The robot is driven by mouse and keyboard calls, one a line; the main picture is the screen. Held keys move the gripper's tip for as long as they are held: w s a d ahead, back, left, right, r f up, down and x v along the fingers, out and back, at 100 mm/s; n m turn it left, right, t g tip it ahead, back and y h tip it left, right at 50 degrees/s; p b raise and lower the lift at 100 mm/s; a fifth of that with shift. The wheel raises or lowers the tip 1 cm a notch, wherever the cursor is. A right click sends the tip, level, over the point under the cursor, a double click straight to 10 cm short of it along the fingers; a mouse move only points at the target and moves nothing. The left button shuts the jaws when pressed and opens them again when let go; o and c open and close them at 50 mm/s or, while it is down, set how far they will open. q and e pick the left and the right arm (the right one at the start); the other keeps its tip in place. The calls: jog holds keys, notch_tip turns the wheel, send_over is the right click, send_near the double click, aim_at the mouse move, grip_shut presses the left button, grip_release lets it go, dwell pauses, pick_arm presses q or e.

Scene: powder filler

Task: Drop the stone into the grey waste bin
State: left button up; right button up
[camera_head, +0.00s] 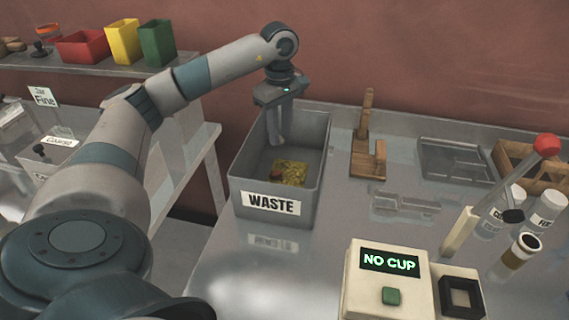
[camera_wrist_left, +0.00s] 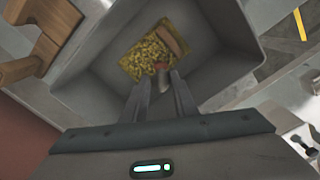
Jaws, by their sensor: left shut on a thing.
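The grey waste bin (camera_head: 238,180) stands on the metal table with a WASTE label on its front. My left gripper (camera_head: 277,138) reaches down from above, with its fingertips inside the bin's opening, over its inside. In the left wrist view the fingers (camera_wrist_left: 161,85) are nearly together, shut on a small greyish stone (camera_wrist_left: 162,79) at their tips. The stone is small and partly hidden by the fingers; I cannot make it out in the head view. My right gripper is not in view.
A wooden stand (camera_head: 367,150) is just right of the bin. A shelf at the upper left holds red (camera_head: 82,47), yellow (camera_head: 123,41) and green (camera_head: 157,43) bins.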

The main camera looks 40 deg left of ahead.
pick_arm(q)
jog(key=o, duration=1.1)
jog(key=shift+r, duration=0.1)
jog(key=shift+r, duration=0.5)
notch_tip(320, 180, up, 5)
jog(key=shift+b, duration=0.9)
jog(key=shift+r+p, duration=1.05)
jog(key=shift+r, duration=4.6)
jog(key=shift+f, duration=0.1)
